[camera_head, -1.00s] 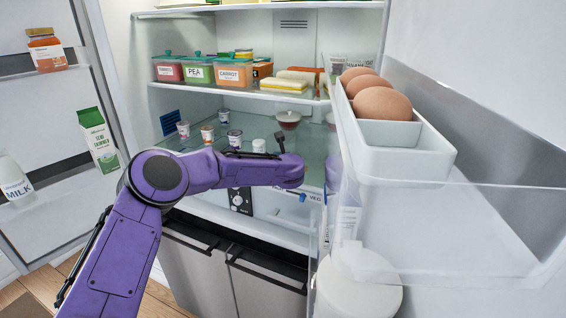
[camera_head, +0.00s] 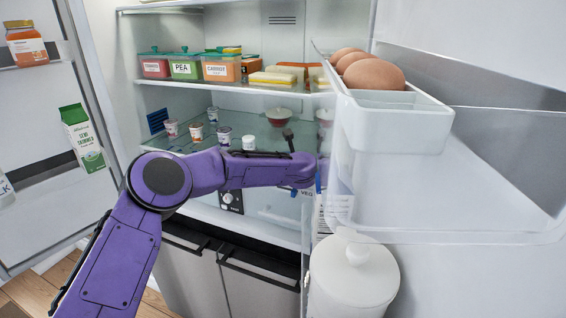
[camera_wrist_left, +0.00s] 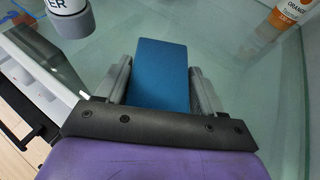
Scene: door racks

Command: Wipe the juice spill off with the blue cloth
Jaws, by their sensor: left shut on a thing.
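My left gripper (camera_wrist_left: 160,82) is shut on the blue cloth (camera_wrist_left: 161,62), a flat blue block-like pad held between its two grey fingers in the left wrist view. Below and around the cloth is the glass shelf (camera_wrist_left: 225,50). In the head view my purple left arm reaches into the open fridge over the glass shelf (camera_head: 180,140); its gripper is mostly hidden behind the clear door bin. I cannot make out the juice spill in either view. My right gripper is not in view.
A cup (camera_wrist_left: 70,15) and an orange-labelled container (camera_wrist_left: 292,12) are near the gripper. The door bin with eggs (camera_head: 373,74) and a white canister (camera_head: 354,272) are at right.

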